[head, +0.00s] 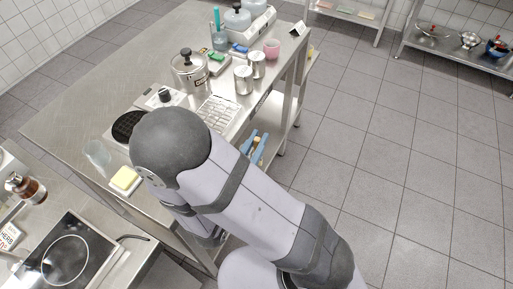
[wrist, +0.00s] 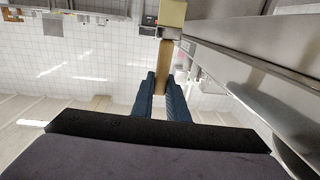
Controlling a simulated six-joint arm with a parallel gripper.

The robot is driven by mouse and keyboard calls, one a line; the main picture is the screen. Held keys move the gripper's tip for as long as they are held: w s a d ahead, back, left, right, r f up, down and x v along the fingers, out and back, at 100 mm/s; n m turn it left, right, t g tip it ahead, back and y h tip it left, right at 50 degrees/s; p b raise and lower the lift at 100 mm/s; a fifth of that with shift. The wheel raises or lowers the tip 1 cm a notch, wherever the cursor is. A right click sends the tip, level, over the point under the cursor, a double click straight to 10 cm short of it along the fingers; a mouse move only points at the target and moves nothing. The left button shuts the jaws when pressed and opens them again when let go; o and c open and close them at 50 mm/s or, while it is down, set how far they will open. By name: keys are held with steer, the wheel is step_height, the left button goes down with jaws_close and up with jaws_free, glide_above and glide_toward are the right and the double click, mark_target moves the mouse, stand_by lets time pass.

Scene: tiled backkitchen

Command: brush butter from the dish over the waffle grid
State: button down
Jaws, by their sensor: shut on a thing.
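My gripper (wrist: 160,92) shows in the wrist view with two dark blue fingers shut on the wooden handle of a brush (wrist: 163,62). The brush has a pale yellow block-like end (wrist: 172,13), cut off by the top of the view. The dark round waffle grid (head: 125,125) lies on the steel table in the head view, partly hidden behind my arm. A pale block with a yellow top (head: 125,178) lies near the table's front edge; I cannot tell whether it is butter or a sponge. I cannot make out the butter dish for certain.
The steel table (head: 75,115) also bears a lidded pot (head: 189,72), two metal cans (head: 243,80), a wire rack (head: 217,112) and a pink cup (head: 271,49). A hob (head: 68,258) is at lower left. In the wrist view, a steel edge (wrist: 240,75) runs close on the right.

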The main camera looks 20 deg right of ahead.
steer(key=s+a+r+n+t+y+p, duration=0.1)
steer(key=a+r+n+y+p, duration=0.1)
steer(key=a+r+p, duration=0.5)
steer(key=s+a+r+n+t+y+p, duration=0.1)
steer(key=a+r+t+y+p, duration=0.1)
steer(key=a+r+p, duration=0.5)
steer(key=w+a+r+n+y+p, duration=0.1)
steer(key=a+n+y, duration=0.3)
steer(key=a, duration=0.6)
steer(key=a+r+n+y+p, duration=0.1)
steer(key=a+r+n+y, duration=0.2)
steer(key=a+y, duration=0.5)
steer(key=shift+w+a+n+t+y, duration=0.4)
steer(key=shift+a+n, duration=0.3)
steer(key=shift+a, duration=0.25)
steer(key=shift+f, duration=0.1)
steer(key=shift+f+b, duration=2.05)
steer(key=shift+f, duration=0.9)
steer(key=shift+s+d+f+b, duration=0.1)
steer(key=shift+f+b, duration=0.5)
steer(key=shift+f, duration=0.1)
steer(key=shift+r, duration=0.15)
